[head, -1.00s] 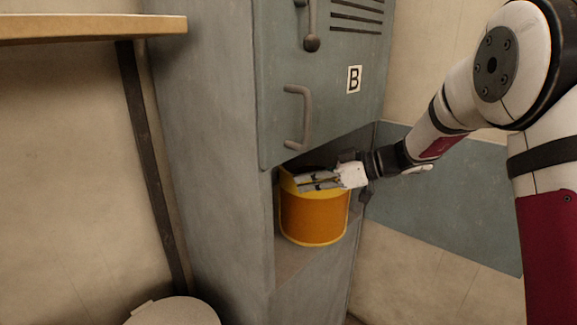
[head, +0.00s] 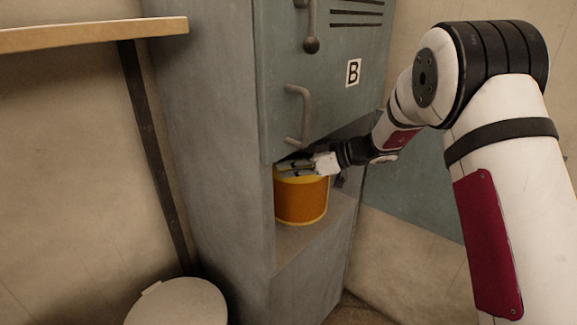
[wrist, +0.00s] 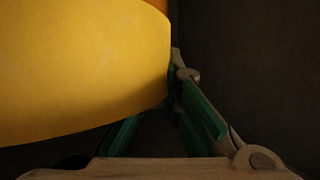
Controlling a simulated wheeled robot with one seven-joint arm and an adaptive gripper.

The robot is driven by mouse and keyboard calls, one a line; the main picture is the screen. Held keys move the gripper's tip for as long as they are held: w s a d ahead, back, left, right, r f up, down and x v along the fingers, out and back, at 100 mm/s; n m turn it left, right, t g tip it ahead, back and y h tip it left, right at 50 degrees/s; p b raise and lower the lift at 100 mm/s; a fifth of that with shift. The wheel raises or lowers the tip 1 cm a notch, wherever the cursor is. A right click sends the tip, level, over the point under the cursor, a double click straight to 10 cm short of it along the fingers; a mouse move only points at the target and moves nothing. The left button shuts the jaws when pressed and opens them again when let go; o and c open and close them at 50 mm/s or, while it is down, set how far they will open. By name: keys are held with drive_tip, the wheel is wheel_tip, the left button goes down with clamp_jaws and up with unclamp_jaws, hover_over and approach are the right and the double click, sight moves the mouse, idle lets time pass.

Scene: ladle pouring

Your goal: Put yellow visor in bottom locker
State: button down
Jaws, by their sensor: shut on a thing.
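The yellow-orange visor (head: 301,201) is at the bottom locker opening, mostly within it, above or on the compartment floor; I cannot tell if it touches. My gripper (head: 296,168) is shut on the visor's upper part and reaches in from the right. In the wrist view the visor (wrist: 80,70) fills the upper left, with one green-padded finger (wrist: 203,115) beside it. The bottom locker (head: 318,222) is an open compartment below the grey-green door marked B. Its deep inside is dark and partly hidden by the visor and my gripper.
The upper door (head: 335,100) has a curved handle (head: 298,113) just above my gripper. The locker's grey side wall (head: 215,150) stands left of the opening. A round pale stool or bin top (head: 178,303) is at lower left. A wooden shelf (head: 90,35) juts out at upper left.

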drive_tip(key=shift+f, duration=0.1)
drive_tip(key=c, duration=1.8)
unclamp_jaws()
drive_tip(key=shift+d+r, duration=0.15)
drive_tip(key=shift+r, duration=0.05)
drive_tip(key=p+v, duration=0.1)
drive_tip(key=v, duration=1)
drive_tip(key=shift+s+d, duration=0.1)
drive_tip(key=shift+d, duration=0.3)
drive_tip(key=shift+r, duration=0.1)
